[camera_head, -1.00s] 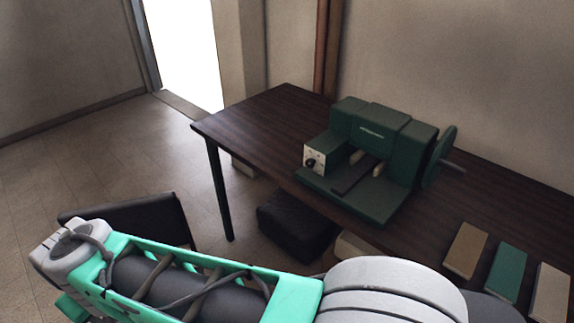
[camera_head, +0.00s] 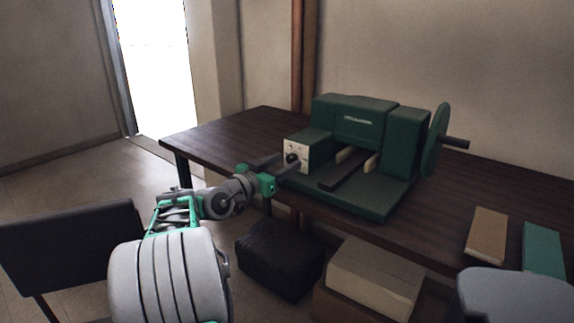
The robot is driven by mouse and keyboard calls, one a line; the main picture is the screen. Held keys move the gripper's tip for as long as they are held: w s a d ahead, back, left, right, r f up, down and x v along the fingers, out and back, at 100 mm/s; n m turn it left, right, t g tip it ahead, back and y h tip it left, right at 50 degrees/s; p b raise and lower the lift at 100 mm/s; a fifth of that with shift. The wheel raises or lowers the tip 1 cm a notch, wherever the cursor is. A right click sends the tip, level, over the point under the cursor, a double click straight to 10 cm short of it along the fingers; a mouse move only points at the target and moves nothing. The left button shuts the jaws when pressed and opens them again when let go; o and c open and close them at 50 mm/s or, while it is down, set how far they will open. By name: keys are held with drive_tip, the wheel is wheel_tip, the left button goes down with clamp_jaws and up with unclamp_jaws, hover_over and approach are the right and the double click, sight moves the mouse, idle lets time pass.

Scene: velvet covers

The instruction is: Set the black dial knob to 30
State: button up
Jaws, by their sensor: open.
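The black dial knob (camera_head: 291,158) sits on a white dial plate (camera_head: 303,148) on the left front of a green machine (camera_head: 360,125) on the dark table. The dial's numbers are too small to read. My gripper (camera_head: 281,166) reaches in from the left at the table's front edge, with its fingers pointing at the dial plate. It is open and its fingertips are close to the knob. I cannot tell whether they touch it or stand around it.
The machine has a green handwheel (camera_head: 436,140) on its right. A tan block (camera_head: 486,234) and a teal block (camera_head: 543,249) lie at the table's right. Below are a black box (camera_head: 278,258) and a pale box (camera_head: 375,278). A dark chair (camera_head: 70,245) stands at left.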

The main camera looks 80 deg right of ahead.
drive_tip(key=shift+x, duration=0.9)
drive_tip(key=shift+c, duration=0.2)
clamp_jaws()
